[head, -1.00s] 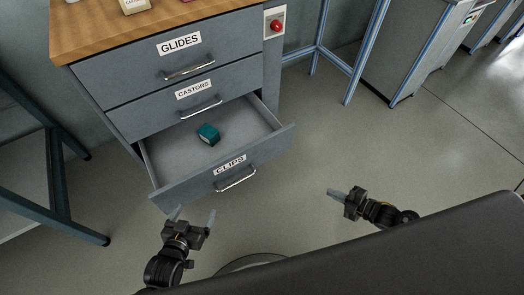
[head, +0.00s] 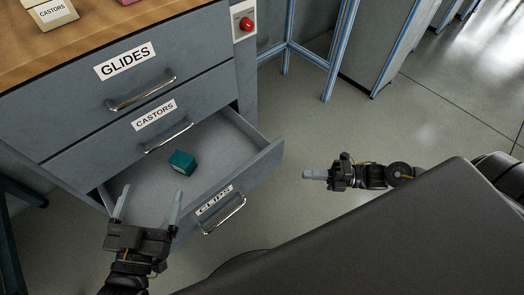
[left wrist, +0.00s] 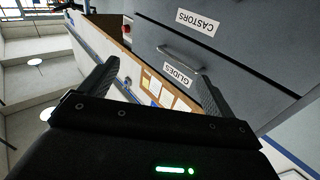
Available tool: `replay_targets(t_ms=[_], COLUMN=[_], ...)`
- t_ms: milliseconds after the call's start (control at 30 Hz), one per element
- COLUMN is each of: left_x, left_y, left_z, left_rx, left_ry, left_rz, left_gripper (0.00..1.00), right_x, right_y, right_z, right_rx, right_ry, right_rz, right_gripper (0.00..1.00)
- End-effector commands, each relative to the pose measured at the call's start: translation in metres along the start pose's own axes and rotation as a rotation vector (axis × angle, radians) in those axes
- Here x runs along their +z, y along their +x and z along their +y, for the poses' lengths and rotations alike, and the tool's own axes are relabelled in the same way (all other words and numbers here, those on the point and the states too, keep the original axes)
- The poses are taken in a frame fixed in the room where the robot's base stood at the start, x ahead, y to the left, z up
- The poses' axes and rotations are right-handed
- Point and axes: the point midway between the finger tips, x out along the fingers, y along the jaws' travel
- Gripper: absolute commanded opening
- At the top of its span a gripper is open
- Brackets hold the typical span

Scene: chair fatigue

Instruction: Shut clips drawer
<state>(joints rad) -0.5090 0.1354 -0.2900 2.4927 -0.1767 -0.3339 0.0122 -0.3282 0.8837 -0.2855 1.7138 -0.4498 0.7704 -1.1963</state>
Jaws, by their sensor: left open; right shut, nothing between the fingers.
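The clips drawer (head: 246,174) is the lowest drawer of the grey cabinet and stands pulled out, with a CLIPS label and a metal handle (head: 224,214) on its front. A small teal box (head: 182,162) lies inside it. My left gripper (head: 148,208) is open and empty at the drawer's left front, and it covers part of the drawer front; I cannot tell whether it touches. My right gripper (head: 308,174) is shut and empty, apart from the drawer to its right. The left wrist view shows the cabinet's upper drawers upside down, not the clips drawer.
The castors drawer (head: 190,110) and the glides drawer (head: 180,58) above are shut. A red button (head: 246,24) is on the cabinet's side post. A blue frame (head: 288,50) stands behind. The floor (head: 400,130) on the right is clear.

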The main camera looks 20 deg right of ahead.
Motion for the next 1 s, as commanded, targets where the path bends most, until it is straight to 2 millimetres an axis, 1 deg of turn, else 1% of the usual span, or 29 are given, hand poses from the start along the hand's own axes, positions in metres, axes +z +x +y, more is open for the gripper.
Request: replay_targets(t_ms=[167,267,333,467,600,800,833,900,1000], left_x=[-0.001,-0.001,-0.002,-0.005,-0.01,-0.017,-0.018,-0.027,-0.032], left_y=[0.0,0.0,0.0,0.0,0.0,0.0,-0.001,-0.001,-0.002], left_z=[0.0,0.001,0.001,0.003,0.006,0.01,0.011,0.014,0.015], left_rx=[0.001,0.002,0.004,0.01,0.018,0.029,0.032,0.044,0.048], left_ry=[0.0,0.0,0.0,0.0,-0.001,-0.002,-0.002,-0.002,-0.003], left_rz=[0.002,0.007,0.013,0.035,0.068,0.116,0.126,0.178,0.214], left_gripper=[0.9,0.9,0.9,0.9,0.9,0.9,0.9,0.9,0.9], right_x=[-0.001,0.0,0.0,0.0,0.0,0.0,0.005,0.013,0.02], right_y=[0.001,0.006,0.014,0.035,0.065,0.103,0.107,0.113,0.121], right_z=[0.0,0.0,0.0,0.0,0.0,0.0,0.0,0.0,-0.001], right_rx=[0.001,0.003,0.004,0.006,0.005,0.004,0.004,0.003,0.001], right_ry=[-0.001,-0.001,-0.001,-0.001,-0.001,-0.001,-0.003,-0.003,-0.001], right_rz=[0.004,0.004,0.004,0.004,0.002,0.001,0.0,0.0,0.001], right_gripper=[0.0,0.0,0.0,0.0,0.0,0.0,0.0,0.0,0.0])
